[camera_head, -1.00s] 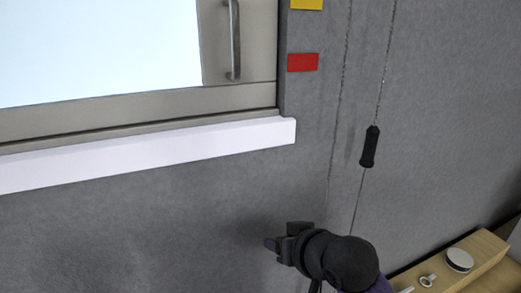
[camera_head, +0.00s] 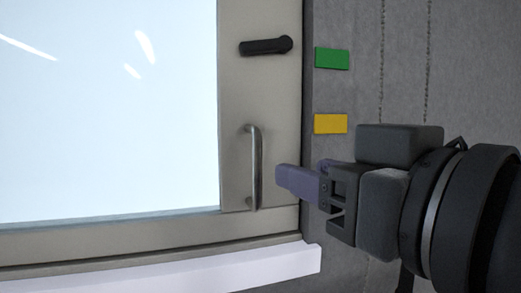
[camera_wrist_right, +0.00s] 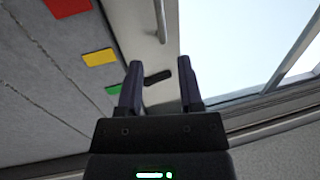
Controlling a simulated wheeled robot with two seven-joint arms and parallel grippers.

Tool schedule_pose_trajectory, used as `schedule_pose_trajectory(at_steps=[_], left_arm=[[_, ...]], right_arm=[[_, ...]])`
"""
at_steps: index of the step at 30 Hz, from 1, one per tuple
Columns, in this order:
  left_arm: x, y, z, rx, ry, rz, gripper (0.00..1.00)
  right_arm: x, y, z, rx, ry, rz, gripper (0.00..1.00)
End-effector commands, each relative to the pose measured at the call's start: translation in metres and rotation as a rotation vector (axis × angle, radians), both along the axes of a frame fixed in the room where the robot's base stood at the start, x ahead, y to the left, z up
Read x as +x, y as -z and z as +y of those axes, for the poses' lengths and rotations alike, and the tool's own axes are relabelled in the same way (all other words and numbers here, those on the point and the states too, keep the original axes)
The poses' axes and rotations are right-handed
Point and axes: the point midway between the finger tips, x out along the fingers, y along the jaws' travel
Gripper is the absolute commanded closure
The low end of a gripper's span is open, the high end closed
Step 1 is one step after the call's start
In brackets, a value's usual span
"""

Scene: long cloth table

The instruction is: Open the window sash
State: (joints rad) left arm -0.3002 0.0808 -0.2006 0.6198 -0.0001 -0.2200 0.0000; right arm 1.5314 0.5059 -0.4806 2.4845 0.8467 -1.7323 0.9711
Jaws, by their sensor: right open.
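The window sash (camera_head: 262,105) has a beige frame around a bright pane and looks closed. An upright metal bar handle (camera_head: 254,168) is on its right stile, with a black lever (camera_head: 266,46) above it, pointing sideways. My right gripper (camera_head: 300,178) is just right of the bar handle, apart from it, and holds nothing. In the right wrist view the open fingers (camera_wrist_right: 161,82) stand apart, with the black lever (camera_wrist_right: 157,77) seen between them and the bar handle (camera_wrist_right: 161,20) ahead. My left gripper is out of view.
A white sill (camera_head: 200,275) juts out below the window. Green (camera_head: 331,58) and yellow (camera_head: 330,123) tags are on the grey wall right of the frame. A red tag (camera_wrist_right: 67,7) shows in the wrist view. Two thin cords hang farther right.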

Motion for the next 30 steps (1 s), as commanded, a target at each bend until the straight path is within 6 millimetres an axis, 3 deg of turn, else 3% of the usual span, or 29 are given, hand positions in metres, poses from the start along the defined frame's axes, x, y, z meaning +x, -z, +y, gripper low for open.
schedule_pose_trajectory(at_steps=[2,8,16,26,30], left_arm=[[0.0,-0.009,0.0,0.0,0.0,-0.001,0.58],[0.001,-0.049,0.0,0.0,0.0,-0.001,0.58],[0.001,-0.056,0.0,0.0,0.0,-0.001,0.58],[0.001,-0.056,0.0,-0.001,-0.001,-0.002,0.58],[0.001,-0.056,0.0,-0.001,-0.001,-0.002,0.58]], right_arm=[[0.002,-0.006,0.003,-0.002,0.0,-0.003,0.53],[0.041,-0.009,0.024,-0.003,-0.001,0.003,0.53],[0.079,-0.004,0.046,-0.001,0.0,-0.004,0.53],[0.084,-0.002,0.049,-0.001,-0.001,-0.008,0.53],[0.084,-0.002,0.049,-0.001,-0.001,-0.008,0.83]])
